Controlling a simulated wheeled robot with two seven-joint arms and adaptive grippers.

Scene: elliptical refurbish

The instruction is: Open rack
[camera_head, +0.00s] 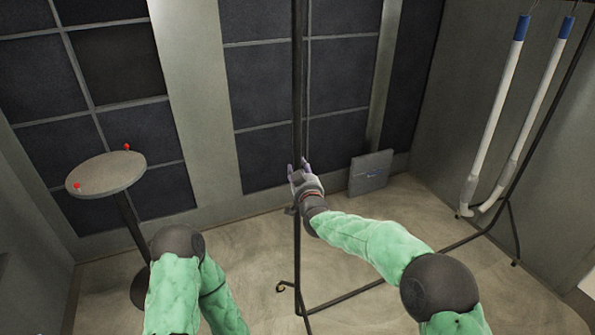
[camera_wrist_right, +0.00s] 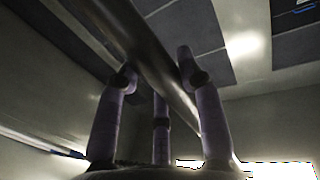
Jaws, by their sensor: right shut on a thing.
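The rack is a thin black metal frame. Its near upright post (camera_head: 298,90) runs from the top of the head view down to a curled foot on the floor, and a low bar runs right to its far side. My right gripper (camera_head: 300,166) is at this post, at mid-height in the head view. In the right wrist view, its purple fingers (camera_wrist_right: 156,67) are closed around the dark post (camera_wrist_right: 150,50), which slants across the picture. My left arm shows at the lower left, but its gripper is out of view.
Two white tubes (camera_head: 495,110) with blue ends hang at the right. A round table (camera_head: 106,174) with two small red-topped items stands at the left. A grey flat panel (camera_head: 370,173) leans at the back wall. Bare floor lies between the table and the post.

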